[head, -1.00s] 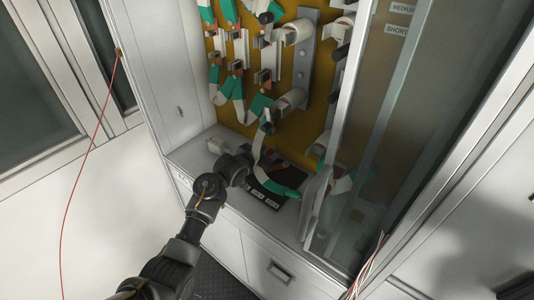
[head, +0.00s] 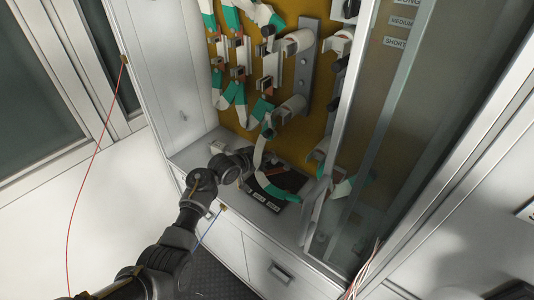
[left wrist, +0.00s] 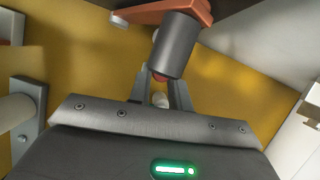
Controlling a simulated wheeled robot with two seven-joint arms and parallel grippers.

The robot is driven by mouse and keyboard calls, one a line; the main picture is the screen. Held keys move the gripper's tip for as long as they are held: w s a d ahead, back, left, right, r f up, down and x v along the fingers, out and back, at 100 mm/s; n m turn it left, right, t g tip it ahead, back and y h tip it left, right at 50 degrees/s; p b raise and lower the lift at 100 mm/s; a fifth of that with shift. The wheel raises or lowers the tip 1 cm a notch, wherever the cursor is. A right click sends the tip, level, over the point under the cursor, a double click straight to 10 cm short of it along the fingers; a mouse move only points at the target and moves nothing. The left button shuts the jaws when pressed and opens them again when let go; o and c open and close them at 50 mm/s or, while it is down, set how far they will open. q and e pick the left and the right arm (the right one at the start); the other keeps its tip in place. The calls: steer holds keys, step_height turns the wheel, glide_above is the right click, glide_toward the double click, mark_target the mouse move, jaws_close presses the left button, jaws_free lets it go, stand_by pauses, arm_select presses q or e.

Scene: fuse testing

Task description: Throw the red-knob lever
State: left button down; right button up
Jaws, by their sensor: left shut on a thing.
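In the left wrist view my left gripper (left wrist: 161,84) has its two fingers closed around the end of the lever. A small red part of the knob (left wrist: 160,76) shows between the fingers. A dark grey cylinder (left wrist: 178,45) rises just beyond them, below an orange-red bracket (left wrist: 170,13). The fingers hide most of the knob. In the head view my left arm reaches to the cabinet's lower shelf, with the left gripper (head: 246,159) at the foot of the mustard panel. The lever is too small and covered to make out there. My right gripper is not in view.
The mustard panel (head: 290,148) carries several fuse holders and green-and-white strips. A dark labelled block (head: 262,199) lies on the shelf right of the gripper. A glass door (head: 400,130) stands to the right. A red wire (head: 85,190) hangs at left.

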arm_select(q)
steer(key=shift+w+a+f+n+g+h, duration=0.2)
steer(key=shift+a+n+h, duration=0.15)
steer(key=shift+n, duration=0.25)
steer(key=shift+w+a+f+n+g+h, duration=0.15)
steer(key=shift+w+a+n+g+h, duration=0.15)
steer(key=shift+n, duration=0.3)
steer(key=shift+s, duration=0.1)
steer(key=c, duration=1.3)
jaws_free()
steer(key=v, duration=1)
steer(key=shift+s+a, duration=0.2)
steer(key=shift+a, duration=0.1)
